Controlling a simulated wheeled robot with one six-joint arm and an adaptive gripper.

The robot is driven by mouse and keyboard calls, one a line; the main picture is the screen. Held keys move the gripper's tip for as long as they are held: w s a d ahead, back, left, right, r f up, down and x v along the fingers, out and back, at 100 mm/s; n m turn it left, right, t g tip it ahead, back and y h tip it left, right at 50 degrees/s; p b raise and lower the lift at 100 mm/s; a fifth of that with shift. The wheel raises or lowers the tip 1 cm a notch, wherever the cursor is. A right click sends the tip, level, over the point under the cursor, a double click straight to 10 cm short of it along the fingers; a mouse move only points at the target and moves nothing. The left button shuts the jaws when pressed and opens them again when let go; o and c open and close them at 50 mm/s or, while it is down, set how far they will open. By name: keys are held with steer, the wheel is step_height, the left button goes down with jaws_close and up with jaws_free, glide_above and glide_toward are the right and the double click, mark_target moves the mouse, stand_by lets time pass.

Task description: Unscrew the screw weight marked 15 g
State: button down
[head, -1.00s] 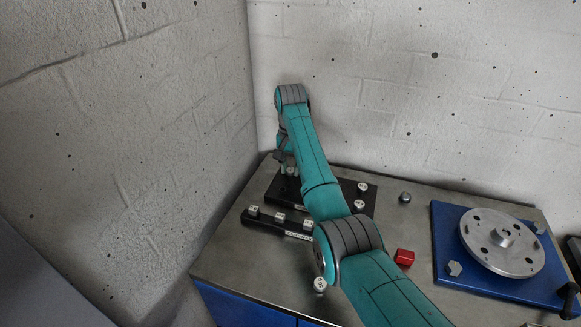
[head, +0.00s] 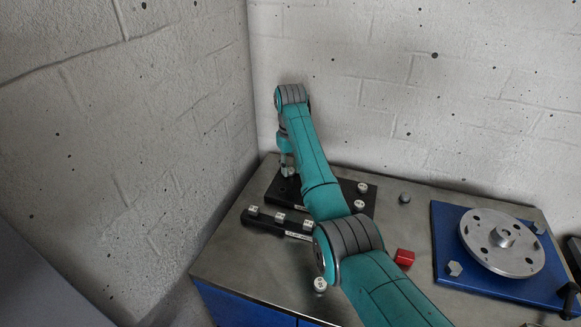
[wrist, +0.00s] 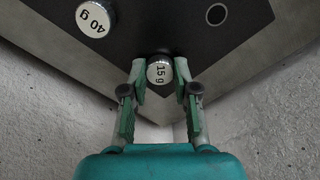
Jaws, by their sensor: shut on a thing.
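The screw weight marked 15 g (wrist: 159,73) is a small silver knob with its label facing the wrist camera. It sits at the corner of the black plate (wrist: 190,38). My gripper (wrist: 160,70) is shut on it, with one fingertip on each side of the knob. In the head view my gripper (head: 288,168) points down at the far left part of the black plate (head: 282,188). The weight's thread is hidden, so I cannot tell how far it is screwed in.
A 40 g weight (wrist: 93,18) and an empty hole (wrist: 215,14) are nearby. A black rail (head: 265,220) with several weights lies in front. A loose weight (head: 320,285), a red block (head: 404,257) and a rotor disc (head: 502,243) on a blue base (head: 446,222) stand rightward.

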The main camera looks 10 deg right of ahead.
steer(key=n, duration=0.6)
steer(key=shift+n, duration=1.8)
steer(key=shift+n, duration=0.7)
steer(key=n, duration=0.6)
steer(key=shift+r+n, duration=0.1)
steer(key=shift+n, duration=0.2)
steer(key=n, duration=1)
